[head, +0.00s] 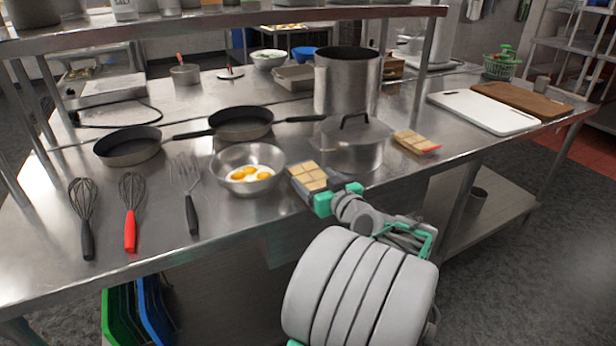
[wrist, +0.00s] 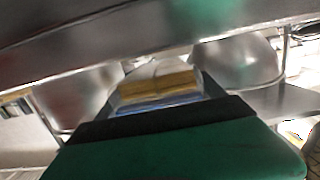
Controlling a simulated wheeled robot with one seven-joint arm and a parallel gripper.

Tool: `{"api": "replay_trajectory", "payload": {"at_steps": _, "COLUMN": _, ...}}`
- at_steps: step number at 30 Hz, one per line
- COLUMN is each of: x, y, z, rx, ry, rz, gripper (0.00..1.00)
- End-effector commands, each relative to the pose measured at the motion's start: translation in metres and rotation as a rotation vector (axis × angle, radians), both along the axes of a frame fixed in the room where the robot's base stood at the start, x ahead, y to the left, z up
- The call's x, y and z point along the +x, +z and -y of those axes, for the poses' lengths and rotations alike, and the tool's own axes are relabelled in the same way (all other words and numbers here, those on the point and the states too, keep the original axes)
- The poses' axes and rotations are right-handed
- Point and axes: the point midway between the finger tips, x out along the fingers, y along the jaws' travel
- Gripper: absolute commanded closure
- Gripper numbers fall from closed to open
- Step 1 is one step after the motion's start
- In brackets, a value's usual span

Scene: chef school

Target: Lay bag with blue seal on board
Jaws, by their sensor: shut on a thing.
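My gripper (head: 325,200) is shut on a clear bag of tan blocks (head: 308,174), at the front edge of the steel table beside the egg bowl. In the wrist view the bag (wrist: 160,83) lies just beyond the dark fingers, and a blue strip shows along its near edge, so it is the bag with the blue seal. Whether it touches the table is unclear. A second bag, with a red seal (head: 416,142), lies right of the lidded pot. A white board (head: 484,111) and a brown board (head: 522,98) lie side by side at the table's right end.
The lidded pot (head: 350,150) and a tall pot (head: 347,82) stand between my gripper and the table's back. The metal bowl with eggs (head: 248,158) is close on the left. Pans, whisks and a fork lie farther left. Bare steel lies between the red-sealed bag and the boards.

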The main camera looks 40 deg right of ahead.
Motion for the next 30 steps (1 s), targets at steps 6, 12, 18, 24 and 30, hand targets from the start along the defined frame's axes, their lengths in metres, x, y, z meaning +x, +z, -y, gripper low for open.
{"api": "replay_trajectory", "payload": {"at_steps": 6, "x": 0.034, "y": 0.001, "z": 0.008, "rx": -0.001, "ry": 0.008, "rz": 0.000, "gripper": 0.66}}
{"api": "replay_trajectory", "payload": {"at_steps": 12, "x": 0.034, "y": -0.015, "z": 0.010, "rx": -0.001, "ry": 0.001, "rz": 0.001, "gripper": 0.66}}
{"api": "replay_trajectory", "payload": {"at_steps": 18, "x": 0.034, "y": -0.018, "z": 0.010, "rx": -0.001, "ry": 0.002, "rz": 0.001, "gripper": 0.66}}
{"api": "replay_trajectory", "payload": {"at_steps": 24, "x": 0.034, "y": -0.018, "z": 0.010, "rx": -0.001, "ry": 0.002, "rz": 0.000, "gripper": 0.11}}
{"api": "replay_trajectory", "payload": {"at_steps": 30, "x": 0.034, "y": -0.018, "z": 0.010, "rx": -0.001, "ry": 0.002, "rz": 0.000, "gripper": 0.00}}
